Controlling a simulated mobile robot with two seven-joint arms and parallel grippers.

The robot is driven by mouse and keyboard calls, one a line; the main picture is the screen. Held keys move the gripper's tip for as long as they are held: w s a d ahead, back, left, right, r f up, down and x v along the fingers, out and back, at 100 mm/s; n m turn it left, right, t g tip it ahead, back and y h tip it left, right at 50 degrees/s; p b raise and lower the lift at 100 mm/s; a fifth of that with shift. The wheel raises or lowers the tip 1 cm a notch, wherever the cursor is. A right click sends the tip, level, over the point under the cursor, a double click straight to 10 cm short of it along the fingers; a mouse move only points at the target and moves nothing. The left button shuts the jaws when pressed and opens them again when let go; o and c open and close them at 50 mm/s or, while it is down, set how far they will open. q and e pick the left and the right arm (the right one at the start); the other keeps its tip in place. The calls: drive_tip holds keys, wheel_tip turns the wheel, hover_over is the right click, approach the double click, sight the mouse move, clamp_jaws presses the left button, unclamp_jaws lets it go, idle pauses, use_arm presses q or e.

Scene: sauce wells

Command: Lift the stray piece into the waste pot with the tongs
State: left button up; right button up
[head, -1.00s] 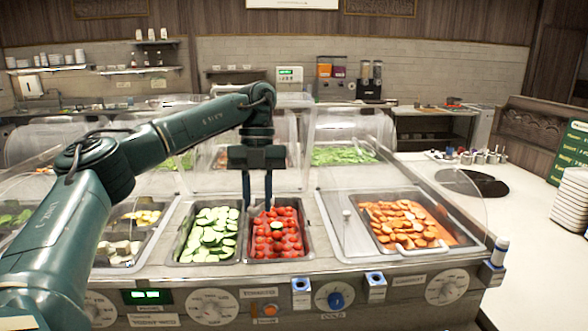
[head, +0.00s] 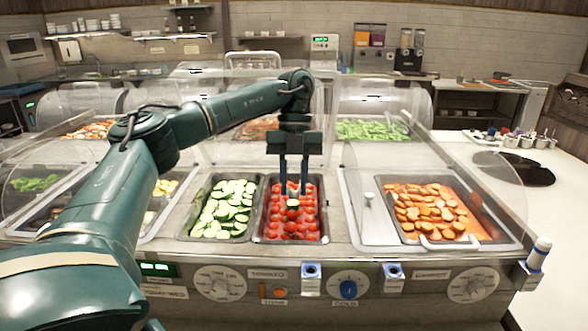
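The stray piece looks like a green-rimmed slice (head: 292,203), lying among red tomatoes in the tomato well (head: 262,240). My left gripper (head: 293,190) hangs straight down over this well. Its two fingers are apart, and their tips are just above the slice. A small pale patch shows between the fingers; I cannot tell what it is, or whether the slice is touched. I cannot make out the tongs. No waste pot can be identified for certain. My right gripper is not in view.
Cucumber slices fill the well (head: 226,210) to the left. Orange slices fill the well (head: 428,212) to the right, under a clear cover. Clear guards (head: 375,125) stand behind the wells. Small metal pots (head: 511,141) stand on the right counter, which has free room in front.

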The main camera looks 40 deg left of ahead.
use_arm(q)
drive_tip(key=shift+f, duration=0.7)
drive_tip(key=shift+s+d+f, duration=0.1)
drive_tip(key=shift+f, duration=0.15)
idle(0.3)
drive_tip(key=shift+f, duration=0.8)
drive_tip(key=shift+f, duration=0.15)
drive_tip(key=shift+f, duration=0.55)
clamp_jaws()
wheel_tip(320, 180, up, 12)
idle(0.9)
